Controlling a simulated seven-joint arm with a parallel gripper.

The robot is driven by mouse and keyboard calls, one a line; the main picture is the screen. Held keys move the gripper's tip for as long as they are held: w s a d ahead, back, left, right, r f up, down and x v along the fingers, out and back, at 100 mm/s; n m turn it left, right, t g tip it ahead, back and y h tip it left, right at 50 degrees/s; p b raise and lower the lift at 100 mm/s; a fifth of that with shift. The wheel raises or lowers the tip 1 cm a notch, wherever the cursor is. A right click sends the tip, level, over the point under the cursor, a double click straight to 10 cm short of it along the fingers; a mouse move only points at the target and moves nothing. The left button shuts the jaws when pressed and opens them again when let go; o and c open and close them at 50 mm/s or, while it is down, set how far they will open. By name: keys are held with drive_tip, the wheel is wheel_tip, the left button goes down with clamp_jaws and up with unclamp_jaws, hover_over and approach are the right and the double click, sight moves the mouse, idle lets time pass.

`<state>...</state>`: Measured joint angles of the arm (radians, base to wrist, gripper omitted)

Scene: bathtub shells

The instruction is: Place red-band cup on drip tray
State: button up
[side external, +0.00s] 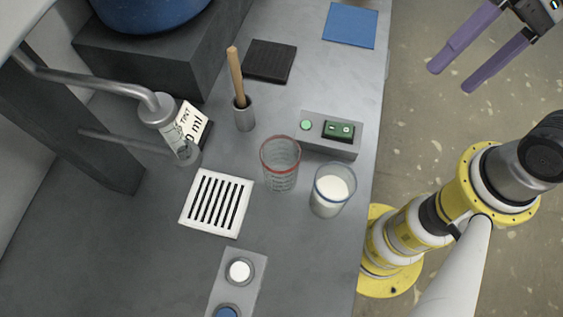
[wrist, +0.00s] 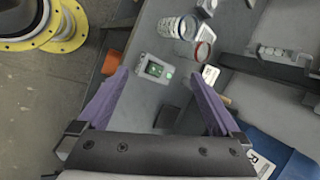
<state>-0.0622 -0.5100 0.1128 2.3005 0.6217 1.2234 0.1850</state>
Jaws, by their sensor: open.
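The red-band cup (side external: 281,172) is clear, with a red band at its rim. It stands upright on the grey counter and looks empty. It also shows in the wrist view (wrist: 202,50), beyond my fingertips. The drip tray (side external: 240,207) is a white square with black slots, lying to the left of and below the cup in the side view, with nothing on it. My gripper (side external: 450,79) has two purple fingers, spread open and empty. It is at the top right of the side view, well away from the cup. The fingers also show in the wrist view (wrist: 158,74).
A blue-band cup (side external: 330,193) with white contents stands close beside the red-band cup. A grey box with green controls (side external: 331,133) is just behind. A holder with a wooden handle (side external: 243,115), a glass dispenser (side external: 172,133) and a button panel (side external: 238,285) surround the tray.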

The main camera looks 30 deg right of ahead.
drive_tip(key=w+a+r+m+g+y, duration=0.2)
drive_tip(key=w+a+g+y, duration=0.25)
drive_tip(key=a, duration=0.55)
drive_tip(key=m+g+y, duration=0.4)
drive_tip(key=m+y, duration=0.1)
drive_tip(key=m, duration=0.2)
hover_over(271, 175)
drive_tip(key=v, duration=0.4)
wheel_tip(271, 175, down, 13)
drive_tip(key=shift+a+r, duration=0.2)
wheel_tip(271, 175, down, 6)
drive_tip(key=shift+f, duration=0.15)
drive_tip(key=shift+x, duration=1)
drive_tip(key=shift+s+a+f, duration=0.1)
drive_tip(key=shift+s+a, duration=0.1)
drive_tip(key=shift+a, duration=0.2)
drive_tip(key=c, duration=1.4)
